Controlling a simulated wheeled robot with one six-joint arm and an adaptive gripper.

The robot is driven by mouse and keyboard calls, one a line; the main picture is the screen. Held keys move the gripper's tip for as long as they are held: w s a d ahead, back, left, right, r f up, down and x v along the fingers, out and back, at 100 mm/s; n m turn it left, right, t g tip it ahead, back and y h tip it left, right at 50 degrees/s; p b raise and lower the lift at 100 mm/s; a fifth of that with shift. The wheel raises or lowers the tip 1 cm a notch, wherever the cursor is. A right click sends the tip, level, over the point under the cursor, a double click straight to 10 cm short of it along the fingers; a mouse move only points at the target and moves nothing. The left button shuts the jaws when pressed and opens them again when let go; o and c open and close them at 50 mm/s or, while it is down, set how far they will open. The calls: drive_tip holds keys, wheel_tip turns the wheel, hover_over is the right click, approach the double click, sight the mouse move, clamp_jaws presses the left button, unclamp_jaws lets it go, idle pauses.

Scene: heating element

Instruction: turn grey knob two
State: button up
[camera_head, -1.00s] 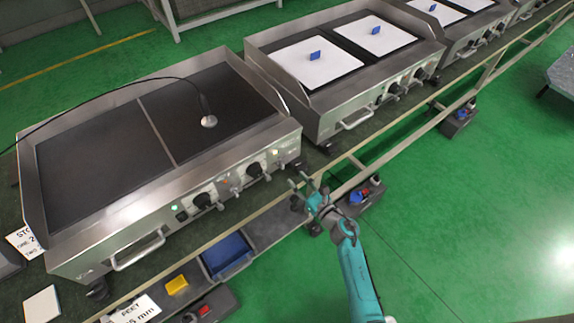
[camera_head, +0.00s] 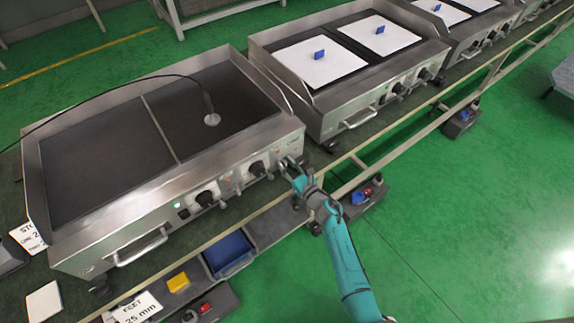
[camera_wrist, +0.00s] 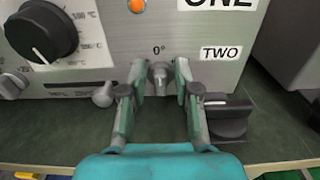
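A small grey knob (camera_wrist: 159,74) sticks out of the steel front panel in the wrist view, below a "0°" mark. The label "TWO" (camera_wrist: 221,53) is just to its right. The two fingers of my gripper (camera_wrist: 160,76) stand on either side of this knob, with a narrow gap showing on each side, so the gripper looks open around it. In the head view my gripper (camera_head: 291,172) is at the right end of the near griddle's (camera_head: 185,195) front panel, and it hides the knob there.
A large black dial (camera_wrist: 42,33) and another small grey knob (camera_wrist: 103,94) are to the left in the wrist view. An orange lamp (camera_wrist: 137,5) is above. A dark foot (camera_wrist: 228,118) is close to the right finger. A blue bin (camera_head: 228,252) stands below the griddle.

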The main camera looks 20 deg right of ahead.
clamp_jaws()
drive_tip(key=m, duration=0.6)
drive_tip(key=shift+w+d, duration=0.1)
drive_tip(key=shift+d, duration=0.2)
drive_tip(key=m, duration=0.5)
drive_tip(key=shift+d+f+m, duration=0.15)
drive_tip(key=shift+f+m, duration=0.15)
drive_tip(key=shift+m, duration=0.1)
drive_tip(key=shift+o, duration=2.4)
unclamp_jaws()
